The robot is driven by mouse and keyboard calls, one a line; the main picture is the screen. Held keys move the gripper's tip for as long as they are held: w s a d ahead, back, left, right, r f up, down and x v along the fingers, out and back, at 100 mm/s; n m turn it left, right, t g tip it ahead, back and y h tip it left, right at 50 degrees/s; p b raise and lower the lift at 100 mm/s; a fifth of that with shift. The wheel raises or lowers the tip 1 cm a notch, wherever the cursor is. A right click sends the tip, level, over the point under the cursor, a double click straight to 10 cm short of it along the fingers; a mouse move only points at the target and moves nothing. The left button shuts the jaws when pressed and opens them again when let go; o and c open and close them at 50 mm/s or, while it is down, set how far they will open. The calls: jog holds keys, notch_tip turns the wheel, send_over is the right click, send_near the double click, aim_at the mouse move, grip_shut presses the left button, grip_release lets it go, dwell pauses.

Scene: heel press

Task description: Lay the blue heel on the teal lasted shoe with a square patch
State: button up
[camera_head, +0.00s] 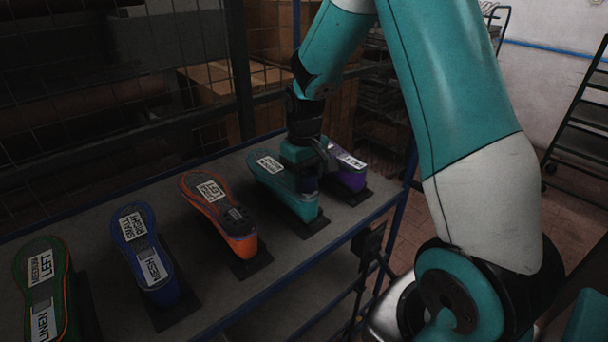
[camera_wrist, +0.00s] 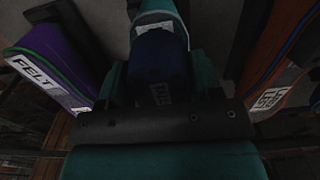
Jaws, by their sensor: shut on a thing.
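The teal lasted shoe (camera_head: 299,205) lies sole up on the shelf, with a white label towards its far end. Its end also shows at the top of the wrist view (camera_wrist: 153,6); I cannot make out the patch's shape. My gripper (camera_head: 306,172) is over the near half of this shoe, pointing down. In the wrist view its jaws (camera_wrist: 160,84) are shut on a dark blue heel (camera_wrist: 160,62) with a faint printed label. The heel is over or on the shoe; I cannot tell if they touch. My gripper hides most of the heel in the head view.
A purple shoe (camera_head: 351,177) stands close on the right of my gripper. An orange shoe (camera_head: 236,229) stands to the left, then a blue shoe (camera_head: 163,288) and a green shoe (camera_head: 55,261). The shelf (camera_head: 200,275) has bare gaps between them. A wire mesh stands behind.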

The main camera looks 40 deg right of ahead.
jog(key=shift+f+b, duration=0.4)
jog(key=shift+f, duration=0.15)
jog(key=o, duration=1.1)
jog(key=shift+c, duration=0.2)
notch_tip(320, 180, up, 18)
jog(key=b, duration=0.2)
jog(key=shift+f, duration=0.25)
jog(key=s+a+f+n+y, duration=0.2)
jog(key=s+a+n, duration=0.1)
jog(key=s+a, duration=0.8)
jog(key=s+a+f+n+y, duration=0.2)
jog(key=s+a+n, duration=0.1)
jog(key=s+a, duration=0.8)
jog(key=shift+a+f+n, duration=0.2)
jog(key=shift+f+n, duration=0.1)
